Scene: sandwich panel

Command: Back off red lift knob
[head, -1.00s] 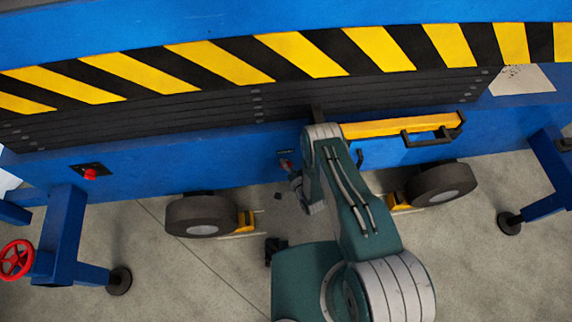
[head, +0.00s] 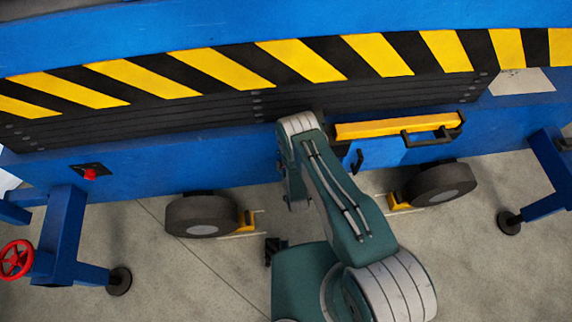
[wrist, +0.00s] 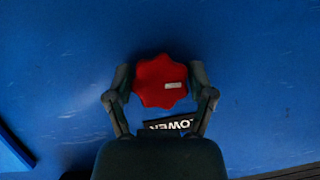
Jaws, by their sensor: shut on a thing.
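A red, lobed knob (wrist: 161,81) with a small pale label on its face shows in the wrist view against the blue panel (wrist: 60,60). My gripper (wrist: 161,84) has one finger on each side of it and is shut on it. A black plate (wrist: 172,125) with white letters, of which "OWER" can be read, lies just below the knob, partly hidden by my gripper. In the head view my arm covers the knob and the gripper's fingertips.
In the head view a red button (head: 90,174) sits on the blue frame at left, with a red handwheel (head: 16,259) below. A yellow bar (head: 395,126) and black handle (head: 432,134) are right of my arm. Wheels (head: 203,215) and blue legs (head: 62,235) stand on the floor.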

